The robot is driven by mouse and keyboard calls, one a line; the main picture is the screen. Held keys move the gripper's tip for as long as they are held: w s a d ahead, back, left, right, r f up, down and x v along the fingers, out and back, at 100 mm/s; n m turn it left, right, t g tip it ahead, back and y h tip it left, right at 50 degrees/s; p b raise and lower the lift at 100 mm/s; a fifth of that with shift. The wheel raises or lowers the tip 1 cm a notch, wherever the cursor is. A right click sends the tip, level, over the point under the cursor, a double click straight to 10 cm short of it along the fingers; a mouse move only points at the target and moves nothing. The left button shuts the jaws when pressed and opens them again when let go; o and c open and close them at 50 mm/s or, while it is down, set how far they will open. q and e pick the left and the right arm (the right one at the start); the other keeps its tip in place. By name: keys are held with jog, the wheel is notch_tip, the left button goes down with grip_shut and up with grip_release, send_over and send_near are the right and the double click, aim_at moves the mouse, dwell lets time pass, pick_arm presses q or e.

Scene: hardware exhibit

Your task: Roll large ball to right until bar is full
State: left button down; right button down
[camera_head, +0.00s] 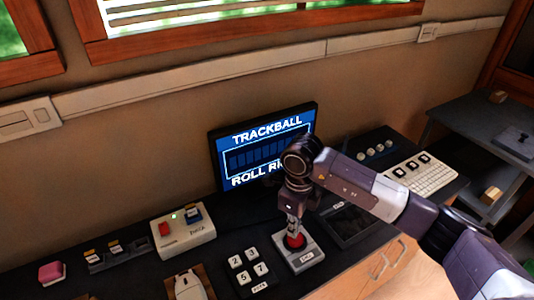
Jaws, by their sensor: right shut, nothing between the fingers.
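A red ball (295,241) sits in a light grey base (310,257) near the front edge of the dark bench. My right gripper (293,232) points down at the ball, shut and empty. Its tips are at or just above the ball's top; I cannot tell whether they touch. The monitor (213,160) behind reads "TRACKBALL" above and "ROLL RI..." below, the rest hidden by my right arm. Between the words is an outlined bar (250,156) whose visible segments look dark blue. Its right end is hidden. My left gripper is not in view.
Left of the ball stand a number keypad (249,270), a mouse (188,286) and a white box with a red button (183,233). A dark panel (349,223) and a white keyboard (424,178) lie to the right. The wall is close behind.

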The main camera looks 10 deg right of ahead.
jog(key=shift+f+b, duration=0.55)
jog(key=shift+f, duration=0.1)
jog(key=shift+w+d+b, duration=0.2)
jog(key=shift+d+b, duration=0.3)
jog(key=shift+d, duration=0.05)
jog(key=shift+w+d+b, duration=0.15)
jog(key=shift+d+b, duration=0.35)
dwell(0.5)
dwell(0.4)
jog(key=shift+r+p, duration=0.35)
jog(key=shift+r, duration=0.4)
jog(key=shift+a, duration=0.1)
jog(key=shift+s+a, duration=0.2)
jog(key=shift+a, duration=0.3)
jog(key=shift+s+a, duration=0.15)
jog(key=shift+a, duration=0.3)
jog(key=shift+f+b, duration=0.7)
jog(key=shift+f, duration=0.05)
jog(key=shift+w+d+b, duration=0.2)
jog(key=shift+d+b, duration=0.3)
jog(key=shift+d, duration=0.05)
jog(key=shift+w+d+b, duration=0.15)
jog(key=shift+d+b, duration=0.35)
